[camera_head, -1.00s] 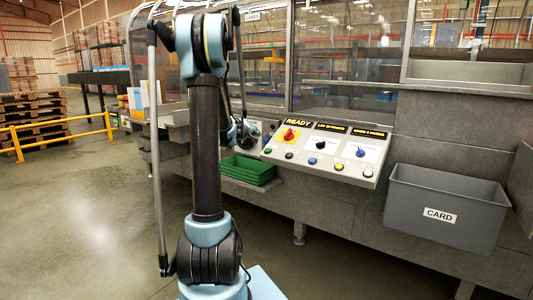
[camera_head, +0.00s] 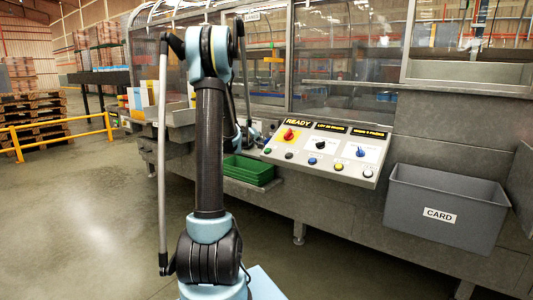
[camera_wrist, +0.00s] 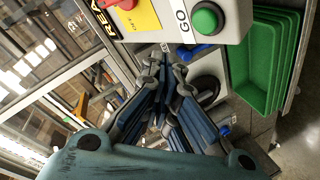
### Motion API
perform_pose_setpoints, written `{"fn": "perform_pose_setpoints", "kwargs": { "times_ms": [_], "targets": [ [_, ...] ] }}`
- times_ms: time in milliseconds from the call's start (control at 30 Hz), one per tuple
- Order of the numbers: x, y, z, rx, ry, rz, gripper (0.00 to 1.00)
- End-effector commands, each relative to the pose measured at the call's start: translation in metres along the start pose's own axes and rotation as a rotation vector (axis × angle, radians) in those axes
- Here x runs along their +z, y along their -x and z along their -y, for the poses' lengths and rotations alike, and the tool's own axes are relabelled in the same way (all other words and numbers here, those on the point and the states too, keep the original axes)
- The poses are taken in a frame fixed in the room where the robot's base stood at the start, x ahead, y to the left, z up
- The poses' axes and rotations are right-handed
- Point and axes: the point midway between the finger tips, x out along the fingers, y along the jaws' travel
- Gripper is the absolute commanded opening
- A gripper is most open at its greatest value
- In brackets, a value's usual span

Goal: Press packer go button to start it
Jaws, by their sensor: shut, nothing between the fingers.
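The green go button (camera_wrist: 205,18) is a domed button in a grey ring, beside the label "GO" in the wrist view. In the head view the green button (camera_head: 267,150) is at the left end of the lower row on the control panel (camera_head: 327,151). My gripper (camera_wrist: 166,55) is shut and empty, its tips near the panel's edge, to the left of and below the button in the wrist view. A gap shows between tips and button; its depth is unclear. In the head view my gripper is partly hidden behind my arm, just left of the panel.
A red knob on a yellow plate (camera_head: 289,134) and several other knobs and buttons share the panel. Green trays (camera_head: 247,171) sit below left of it. A grey CARD bin (camera_head: 445,207) stands at right. Clear guards rise behind the panel. Open floor lies at left.

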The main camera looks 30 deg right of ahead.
Motion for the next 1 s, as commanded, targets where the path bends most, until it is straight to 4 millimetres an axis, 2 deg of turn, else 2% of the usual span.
{"fn": "perform_pose_setpoints", "kwargs": {
  "times_ms": [433, 1000],
  "targets": [
    [0.022, -0.031, 0.023, 0.0, 0.001, -0.001, 0.0],
    [0.025, -0.035, 0.026, 0.0, 0.001, -0.001, 0.0]
  ]
}}
